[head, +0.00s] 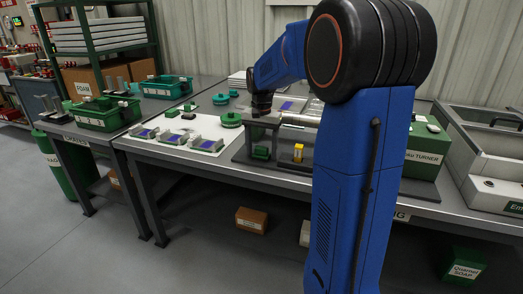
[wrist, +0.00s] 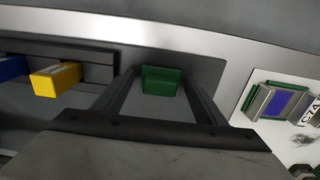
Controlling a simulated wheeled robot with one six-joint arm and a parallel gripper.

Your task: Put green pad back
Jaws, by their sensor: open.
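The green pad (wrist: 161,81) is a small block on a dark grey base plate (wrist: 208,70). In the wrist view it lies between the two fingers of my gripper (wrist: 158,84), with a gap visible at each side. My gripper is open and points down over the plate. In the head view the green pad (head: 261,153) shows low beneath my gripper (head: 262,142). I cannot tell whether the pad rests in a slot, as its underside is hidden.
A yellow block (wrist: 55,79) sits in a dark holder beside the pad, with a blue block (wrist: 11,68) farther left. A metal fixture with a blue-purple face (wrist: 287,103) stands on a white board to the right. Green crates (head: 104,115) stand on the left table.

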